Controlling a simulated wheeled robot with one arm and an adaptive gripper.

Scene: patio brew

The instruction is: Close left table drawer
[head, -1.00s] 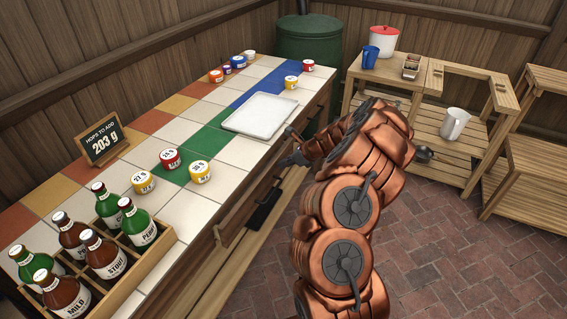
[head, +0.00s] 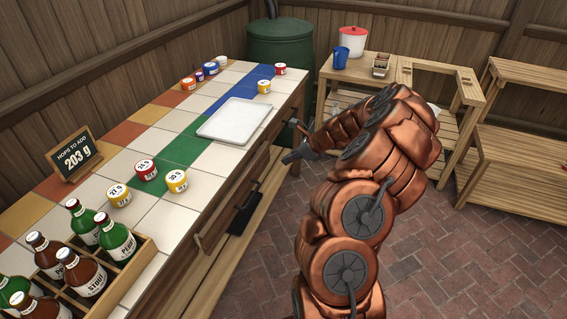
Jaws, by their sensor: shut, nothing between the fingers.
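The long tiled table (head: 150,222) runs from the lower left to the back. Its left drawer (head: 215,222) is a brown wooden front below the table top, with a small handle (head: 198,243) near its left end. The front looks about level with the table side; I cannot tell whether a small gap is left. My gripper (head: 287,159) is shut and empty. It is beyond the drawer to the right, beside the table's front side and apart from the drawer front.
A white tray (head: 235,121), several labelled jars and a bottle crate (head: 146,252) stand on the table. A black object (head: 243,213) is low by the table's front. A green barrel (head: 281,52) and wooden shelves (head: 500,170) stand behind. The brick floor at right is clear.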

